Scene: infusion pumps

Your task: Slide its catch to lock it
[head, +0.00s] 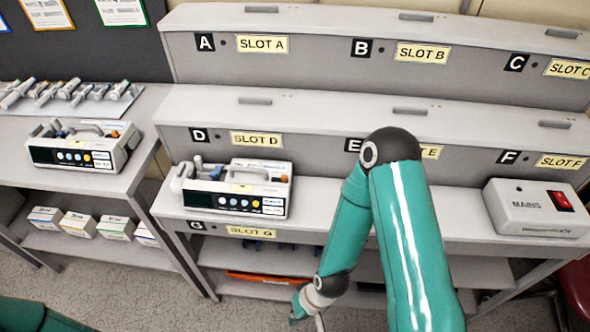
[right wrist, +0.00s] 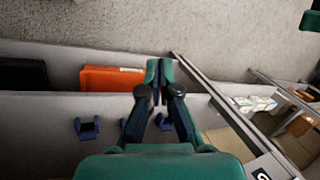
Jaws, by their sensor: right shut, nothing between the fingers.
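A white infusion pump (head: 236,188) with a dark screen and coloured buttons sits on the lower ledge, above the SLOT G label (head: 250,231) and below SLOT D. I cannot make out which part is its catch; grey bars (head: 255,101) lie on the ledge tops. My right gripper (right wrist: 159,84) shows in the right wrist view, shut and empty, with the floor and under-shelf beyond its tips. In the head view my right arm reaches down at the lower middle, its hand low in front of the rack. My left gripper is out of view.
Another pump (head: 84,146) stands on the left bench beside a tray of syringes (head: 68,93). A MAINS box (head: 537,208) with a red switch sits at right. An orange case (right wrist: 110,78) and blue clips (right wrist: 88,128) are low under the ledge.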

